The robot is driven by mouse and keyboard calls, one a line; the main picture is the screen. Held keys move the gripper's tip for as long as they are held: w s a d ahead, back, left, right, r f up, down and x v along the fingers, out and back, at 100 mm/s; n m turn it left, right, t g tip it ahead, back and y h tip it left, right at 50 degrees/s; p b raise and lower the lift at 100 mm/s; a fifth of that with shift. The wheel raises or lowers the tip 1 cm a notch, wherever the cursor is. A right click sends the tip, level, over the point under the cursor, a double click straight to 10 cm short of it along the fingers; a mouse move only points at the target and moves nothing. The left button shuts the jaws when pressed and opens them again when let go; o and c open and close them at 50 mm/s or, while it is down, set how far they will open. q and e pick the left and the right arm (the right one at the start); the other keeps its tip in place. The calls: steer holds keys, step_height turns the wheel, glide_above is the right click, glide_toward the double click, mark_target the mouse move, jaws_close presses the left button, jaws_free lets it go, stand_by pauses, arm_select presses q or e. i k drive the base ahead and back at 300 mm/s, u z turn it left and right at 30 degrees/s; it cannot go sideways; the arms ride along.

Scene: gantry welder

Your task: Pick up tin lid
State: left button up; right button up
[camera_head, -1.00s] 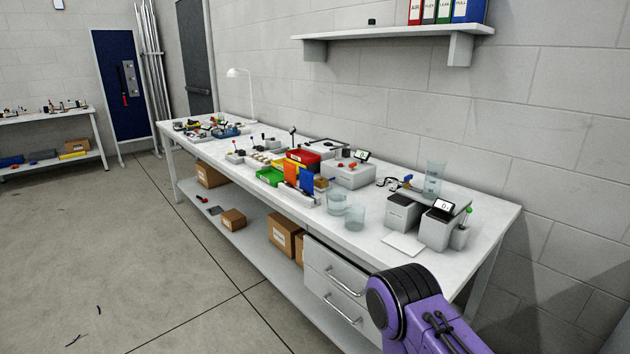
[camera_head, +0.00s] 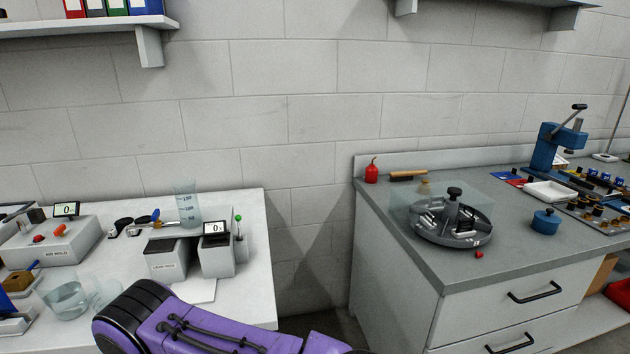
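A small blue round tin (camera_head: 545,223) stands on the grey bench at the right. Its blue lid (camera_head: 547,214) has a small knob on top and appears to sit on the tin. Neither of my grippers is in view. A purple and black link of one of my arms crosses the bottom left, well away from the tin.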

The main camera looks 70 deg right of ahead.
mark_target(549, 217)
steer(key=z, duration=2.6)
